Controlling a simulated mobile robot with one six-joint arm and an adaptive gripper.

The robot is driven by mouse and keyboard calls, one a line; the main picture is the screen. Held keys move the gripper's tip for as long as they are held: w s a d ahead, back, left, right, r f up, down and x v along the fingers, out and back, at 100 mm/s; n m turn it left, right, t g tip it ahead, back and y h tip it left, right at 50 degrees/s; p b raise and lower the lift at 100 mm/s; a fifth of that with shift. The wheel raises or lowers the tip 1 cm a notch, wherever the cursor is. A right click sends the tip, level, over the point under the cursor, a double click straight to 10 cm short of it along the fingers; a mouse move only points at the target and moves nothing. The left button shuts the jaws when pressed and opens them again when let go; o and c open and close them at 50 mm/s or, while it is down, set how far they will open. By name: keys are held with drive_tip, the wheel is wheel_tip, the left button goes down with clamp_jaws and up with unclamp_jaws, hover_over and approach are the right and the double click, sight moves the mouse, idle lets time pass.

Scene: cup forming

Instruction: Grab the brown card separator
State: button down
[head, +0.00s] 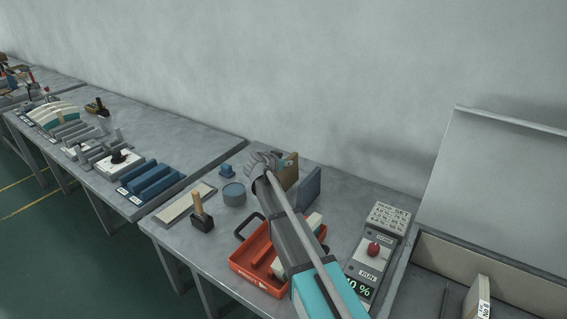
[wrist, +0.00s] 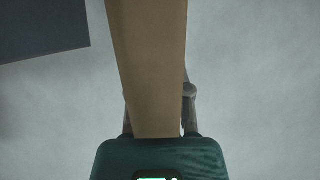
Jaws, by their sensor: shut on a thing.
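The brown card separator (wrist: 150,60) fills the middle of the wrist view as a tan upright panel between my gripper's fingers. My gripper (wrist: 158,95) is shut on it. In the head view, the separator (head: 290,168) shows as a brown panel edge beside my gripper (head: 272,162), partly hidden by it. A blue-grey panel (head: 308,188) stands just to the right of it, and its dark corner (wrist: 42,28) shows at the upper left of the wrist view. I cannot tell whether the separator touches the table.
An orange tray (head: 240,262) lies under my arm. A mallet (head: 201,217), a round grey-blue tin (head: 233,194) and a flat board (head: 187,203) are to the left. A control box with a red button (head: 374,249) and an open bin (head: 480,258) are on the right.

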drive_tip(key=shift+r+p, duration=3.15)
drive_tip(key=shift+r, duration=0.5)
